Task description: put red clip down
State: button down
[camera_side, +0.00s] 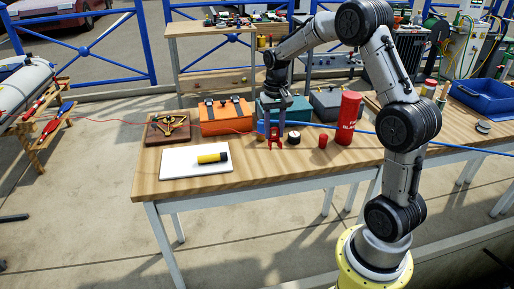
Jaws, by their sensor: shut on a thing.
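The red clip (275,140) is at my gripper's tips, low over the wooden table or touching its top; I cannot tell which. My gripper (274,127) points down and is shut on the clip. The fingers and the clip overlap in this view, so the exact grip is unclear. The clip stands between the orange box and a small black cylinder.
A white board (188,165) with a yellow and black cylinder (212,157) lies front left. An orange box (226,118), a teal box (289,108), a small black cylinder (293,139), a small red cylinder (323,141) and a red canister (348,117) stand around. The front middle is clear.

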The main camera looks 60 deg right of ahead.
jog(key=w+d+f, duration=0.1)
jog(key=w+f, duration=0.2)
jog(key=w+d+f, duration=0.2)
jog(key=w, duration=0.1)
jog(key=w+d+f, duration=0.2)
jog(key=w+f, duration=0.1)
jog(key=shift+w+f, duration=0.25)
jog(key=shift+f, duration=1.55)
jog(key=shift+f, duration=0.1)
jog(key=c, duration=0.5)
grip_release()
